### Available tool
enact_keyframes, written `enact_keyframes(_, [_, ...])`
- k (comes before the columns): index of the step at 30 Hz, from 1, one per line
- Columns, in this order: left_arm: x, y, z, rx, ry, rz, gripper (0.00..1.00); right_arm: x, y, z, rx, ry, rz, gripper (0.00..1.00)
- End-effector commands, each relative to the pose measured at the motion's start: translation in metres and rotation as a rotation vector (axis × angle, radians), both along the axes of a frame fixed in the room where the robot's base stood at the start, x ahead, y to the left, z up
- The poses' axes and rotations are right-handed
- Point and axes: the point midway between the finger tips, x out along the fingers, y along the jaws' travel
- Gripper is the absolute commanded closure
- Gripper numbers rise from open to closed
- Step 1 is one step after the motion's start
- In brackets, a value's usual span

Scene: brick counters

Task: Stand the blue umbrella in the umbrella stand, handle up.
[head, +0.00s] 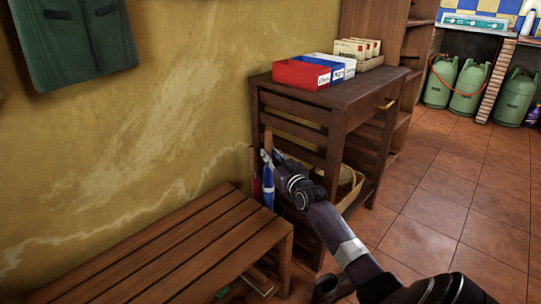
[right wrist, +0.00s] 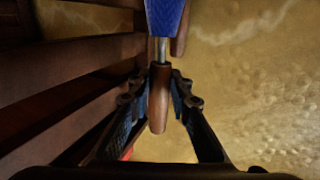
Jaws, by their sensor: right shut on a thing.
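The blue umbrella (head: 268,188) hangs upright in the narrow gap between the wooden bench and the dark wooden table, its brown handle up. My right gripper (head: 270,158) is shut on that handle. In the right wrist view the wooden handle (right wrist: 158,98) sits between the two fingertips (right wrist: 159,76), with the metal shaft and blue cloth (right wrist: 167,18) beyond. The umbrella stand cannot be made out; the bench and my arm cover the low part of the gap. Whether the umbrella's tip is inside it cannot be told. My left gripper is out of view.
A red item (head: 256,188), perhaps another umbrella, is close beside the blue one. The slatted bench (head: 190,250) is at left front. The dark table (head: 345,92) bears red, blue and white boxes. The wall is just behind. Tiled floor at right is clear.

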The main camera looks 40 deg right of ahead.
Motion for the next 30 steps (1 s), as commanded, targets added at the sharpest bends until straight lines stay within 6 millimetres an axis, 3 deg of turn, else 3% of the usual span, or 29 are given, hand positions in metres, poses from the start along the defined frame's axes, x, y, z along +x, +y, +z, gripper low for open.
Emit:
enact_keyframes(3, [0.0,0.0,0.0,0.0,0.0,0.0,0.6,0.0,0.0,0.002,-0.001,-0.004,-0.001,1.0])
enact_keyframes(4, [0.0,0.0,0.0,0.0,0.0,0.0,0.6,0.0,0.0,0.002,-0.001,-0.004,-0.001,0.79])
enact_keyframes(9, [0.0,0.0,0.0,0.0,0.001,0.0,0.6,0.0,0.0,0.002,-0.001,-0.003,0.0,0.61])
enact_keyframes(20, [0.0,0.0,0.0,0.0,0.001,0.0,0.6,-0.003,0.001,-0.002,0.002,0.003,0.001,0.61])
enact_keyframes(26, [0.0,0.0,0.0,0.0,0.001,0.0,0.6,-0.025,0.009,-0.002,0.001,0.002,0.001,0.61])
enact_keyframes(30, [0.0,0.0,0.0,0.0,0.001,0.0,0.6,-0.05,0.016,-0.002,0.001,0.002,0.001,0.61])
